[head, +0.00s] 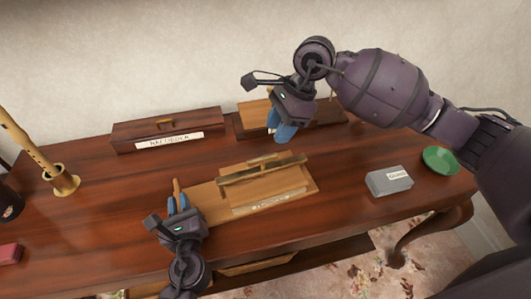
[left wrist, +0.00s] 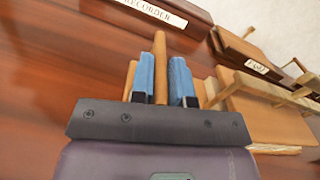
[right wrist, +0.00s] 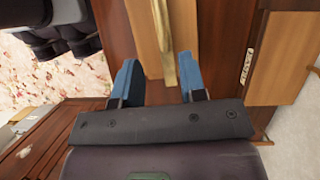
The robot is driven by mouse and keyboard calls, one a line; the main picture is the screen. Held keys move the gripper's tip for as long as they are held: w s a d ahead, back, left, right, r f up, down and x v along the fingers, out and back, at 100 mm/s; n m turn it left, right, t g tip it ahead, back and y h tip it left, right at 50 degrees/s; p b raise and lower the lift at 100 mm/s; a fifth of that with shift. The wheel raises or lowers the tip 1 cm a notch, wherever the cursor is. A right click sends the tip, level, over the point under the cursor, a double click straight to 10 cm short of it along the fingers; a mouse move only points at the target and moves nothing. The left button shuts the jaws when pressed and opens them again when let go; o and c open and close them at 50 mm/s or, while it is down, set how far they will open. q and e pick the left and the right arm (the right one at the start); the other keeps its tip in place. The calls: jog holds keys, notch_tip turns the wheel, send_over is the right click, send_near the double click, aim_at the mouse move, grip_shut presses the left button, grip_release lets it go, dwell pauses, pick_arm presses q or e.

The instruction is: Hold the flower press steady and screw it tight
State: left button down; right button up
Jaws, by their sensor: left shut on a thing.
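The wooden flower press (head: 308,188) lies on the dark red-brown table, with a light board, a raised crossbeam (head: 240,180) and a brass bar (head: 262,160) on top. My left gripper (head: 178,204) is shut on the press's wooden handle (left wrist: 160,65), at the left end of the board. The handle stands between the blue fingers in the left wrist view. My right gripper (head: 285,132) is raised behind and above the press. In the right wrist view its blue fingers (right wrist: 160,85) are apart and empty, with the brass bar (right wrist: 163,45) beyond the gap.
A long box labelled recorder (head: 190,125) stands at the back left, and another wooden item (head: 255,112) behind the press. A grey labelled box (head: 390,184) and a green bowl (head: 440,160) are at right.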

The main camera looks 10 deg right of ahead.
aim_at(264, 157)
jog(key=x, duration=0.8)
jog(key=shift+a+f, duration=0.1)
jog(key=shift+f, duration=0.15)
grip_shut()
